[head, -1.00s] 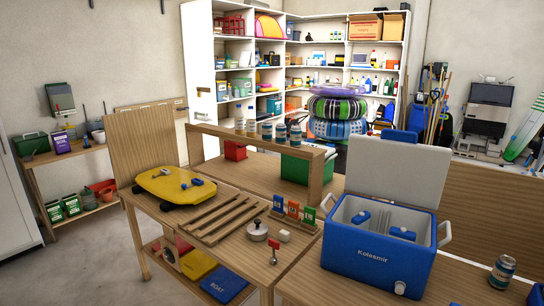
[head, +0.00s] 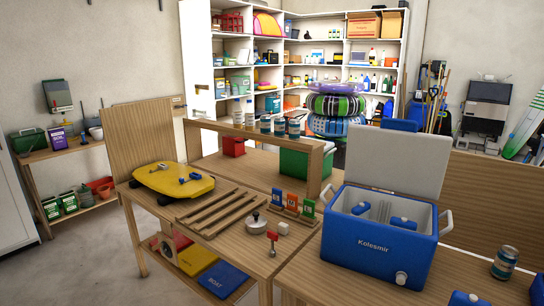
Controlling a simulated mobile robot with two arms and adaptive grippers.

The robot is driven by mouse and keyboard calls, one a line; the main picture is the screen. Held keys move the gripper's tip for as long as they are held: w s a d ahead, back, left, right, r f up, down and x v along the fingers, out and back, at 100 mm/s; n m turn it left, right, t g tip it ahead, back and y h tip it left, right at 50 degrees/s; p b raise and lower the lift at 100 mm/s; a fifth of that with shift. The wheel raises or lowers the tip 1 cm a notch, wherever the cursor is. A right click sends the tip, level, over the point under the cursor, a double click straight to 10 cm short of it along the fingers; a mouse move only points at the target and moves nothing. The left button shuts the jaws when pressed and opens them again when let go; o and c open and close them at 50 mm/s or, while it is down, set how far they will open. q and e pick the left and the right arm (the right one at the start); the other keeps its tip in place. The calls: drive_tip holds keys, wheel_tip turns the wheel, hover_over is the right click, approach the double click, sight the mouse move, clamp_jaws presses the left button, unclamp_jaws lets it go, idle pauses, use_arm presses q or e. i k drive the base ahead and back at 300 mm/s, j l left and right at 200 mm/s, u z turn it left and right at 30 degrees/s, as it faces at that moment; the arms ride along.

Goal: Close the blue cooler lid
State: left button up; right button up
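The blue cooler (head: 374,243) stands on the wooden table at the right, marked "Kolesmir" on its front. Its white lid (head: 398,160) is open and stands upright at the back edge of the cooler. Blue-capped items (head: 403,222) and white dividers or bottles show inside. A white spout is low on the front right, and white handles are at the sides. Neither of my grippers shows in the head view.
A can (head: 505,262) stands right of the cooler, with a blue-and-white object (head: 468,299) at the bottom edge. Left of the cooler are number cards (head: 293,204), a lidded pot (head: 256,223) and a wooden rack (head: 221,211). The tabletop before the cooler is mostly clear.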

sight(393, 156)
drive_tip(key=i+j+z, duration=0.15)
drive_tip(key=i, duration=0.9)
